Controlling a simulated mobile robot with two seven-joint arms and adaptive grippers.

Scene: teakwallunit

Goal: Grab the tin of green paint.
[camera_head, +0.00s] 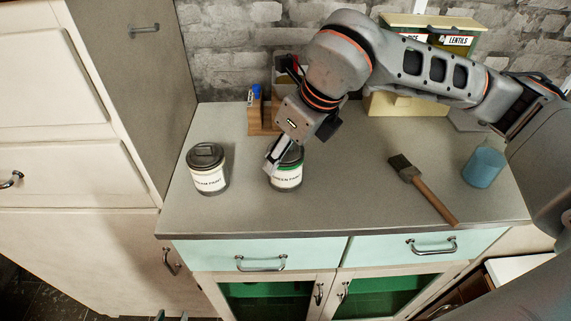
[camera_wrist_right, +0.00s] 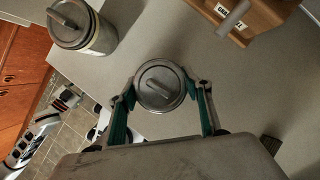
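The tin of green paint (camera_head: 287,178) stands upright on the grey counter, with a white label and a green band. In the right wrist view its grey lid (camera_wrist_right: 160,86) lies between the two fingers. My right gripper (camera_head: 279,156) reaches down to the tin from above, one finger in front of its left side. In the wrist view the right gripper's (camera_wrist_right: 161,92) fingertips flank the lid closely; whether they press on it cannot be told. Only the fingertips of my left gripper (camera_head: 172,316) show, apart, at the bottom edge, far from the tin.
A cream paint tin (camera_head: 208,171) stands to the left, also in the wrist view (camera_wrist_right: 82,28). A wooden holder (camera_head: 263,117) is behind the green tin. A brush (camera_head: 424,190) and a blue jar (camera_head: 484,168) are to the right.

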